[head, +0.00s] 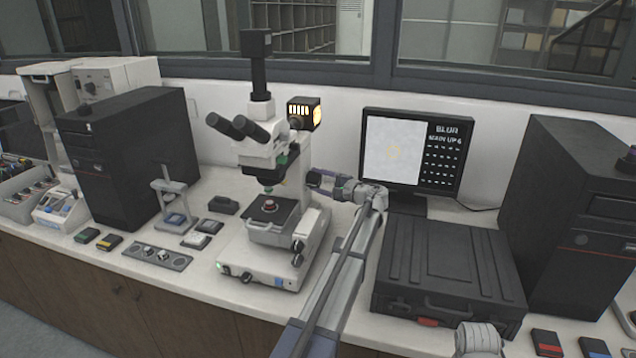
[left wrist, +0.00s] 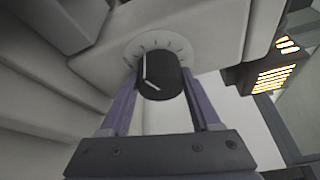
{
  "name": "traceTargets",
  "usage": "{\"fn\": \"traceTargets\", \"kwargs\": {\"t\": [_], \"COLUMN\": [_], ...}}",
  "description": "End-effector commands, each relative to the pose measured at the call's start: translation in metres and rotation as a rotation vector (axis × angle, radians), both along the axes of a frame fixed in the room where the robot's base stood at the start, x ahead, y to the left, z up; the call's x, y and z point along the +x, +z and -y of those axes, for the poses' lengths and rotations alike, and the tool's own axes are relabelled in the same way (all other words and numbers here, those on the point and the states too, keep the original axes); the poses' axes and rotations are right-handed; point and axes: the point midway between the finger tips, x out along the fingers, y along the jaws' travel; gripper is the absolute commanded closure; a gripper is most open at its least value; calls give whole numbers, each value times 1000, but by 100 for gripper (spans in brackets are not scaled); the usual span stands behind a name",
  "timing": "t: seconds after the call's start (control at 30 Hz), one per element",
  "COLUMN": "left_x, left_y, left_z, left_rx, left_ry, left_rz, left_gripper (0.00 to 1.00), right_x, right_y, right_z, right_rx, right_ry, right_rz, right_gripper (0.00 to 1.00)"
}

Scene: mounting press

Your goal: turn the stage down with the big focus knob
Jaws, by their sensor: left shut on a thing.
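The microscope (head: 262,150) stands mid-bench. Its dark stage (head: 272,209) carries a small round reddish sample (head: 269,205) below the objectives. My left gripper (head: 316,179) reaches the right side of the microscope's upright. In the left wrist view, the fingers of my left gripper (left wrist: 160,88) are shut on a black round knob (left wrist: 160,78) with white marks, one finger on each side. A pale dial plate with tick marks (left wrist: 160,46) lies behind this knob. In the head view the gripper hides the knob. My right gripper is out of view.
The monitor (head: 413,152) reads "BLUR" and, seemingly, "MAIN UP 6". A black case (head: 450,265) lies right of my left arm. Small pads and blocks lie left.

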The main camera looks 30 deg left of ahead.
Motion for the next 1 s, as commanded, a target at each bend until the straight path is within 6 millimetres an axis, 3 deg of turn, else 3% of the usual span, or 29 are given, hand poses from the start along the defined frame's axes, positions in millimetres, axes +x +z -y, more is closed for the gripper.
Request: {"fn": "traceTargets", "kwargs": {"t": [0.27, 0.3, 0.53, 0.83, 1.0], "left_x": [-1, -1, -1, -1, -5], "left_y": [-1, -1, -1, 0, 3], "left_z": [1, 1, 0, 4, 28], "left_rx": [-3, -3, -1, -1, -1], "left_ry": [2, 2, 1, 0, -2], "left_rz": [-1, -1, -1, -1, -1], "left_gripper": [92, 32, 7, 7, 7], "right_x": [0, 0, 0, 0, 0], "right_y": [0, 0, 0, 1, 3], "right_z": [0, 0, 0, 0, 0], "right_rx": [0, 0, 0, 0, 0], "right_ry": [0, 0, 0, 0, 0], "right_rz": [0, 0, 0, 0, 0], "right_gripper": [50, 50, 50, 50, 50]}}
